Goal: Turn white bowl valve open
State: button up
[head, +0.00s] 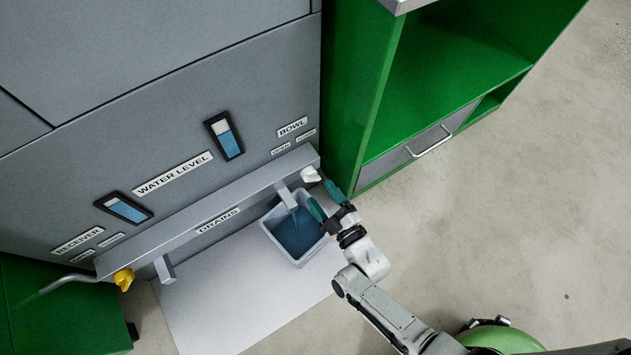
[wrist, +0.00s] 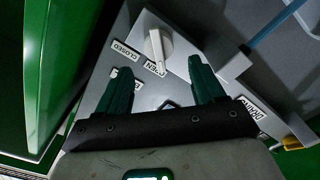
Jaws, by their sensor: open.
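The white bowl valve (head: 310,174) is a small knob at the right end of the grey drains ledge, under the BOWL label. In the wrist view the white valve (wrist: 158,45) stands beyond my fingertips, between the CLOSED and OPEN labels. The lower end of its ridge lies near the OPEN label (wrist: 155,69). My gripper (head: 318,191) is open with dark green fingers, just in front of the valve. In the wrist view my gripper (wrist: 160,65) has its fingers spread to either side below the knob, and I see no contact.
A grey tub (head: 272,243) with blue water stands below the bowl spout (head: 287,196). A blue streak (wrist: 268,26) leaves the spout in the wrist view. A yellow valve (head: 124,279) is at the ledge's left end. A green cabinet (head: 360,95) stands close on the right.

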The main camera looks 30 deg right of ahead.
jog(key=s, duration=0.5)
jog(key=shift+s+p, duration=0.25)
jog(key=shift+p, duration=0.1)
jog(key=shift+w, duration=0.15)
jog(key=s+d+r+m+g, duration=0.85)
jog(key=s+r+g, duration=0.35)
jog(key=g, duration=0.5)
notch_tip(320, 180, up, 31)
jog(key=m+p, duration=0.1)
jog(key=p, duration=2.9)
jog(key=shift+s+p, duration=0.15)
jog(key=shift+p, duration=0.15)
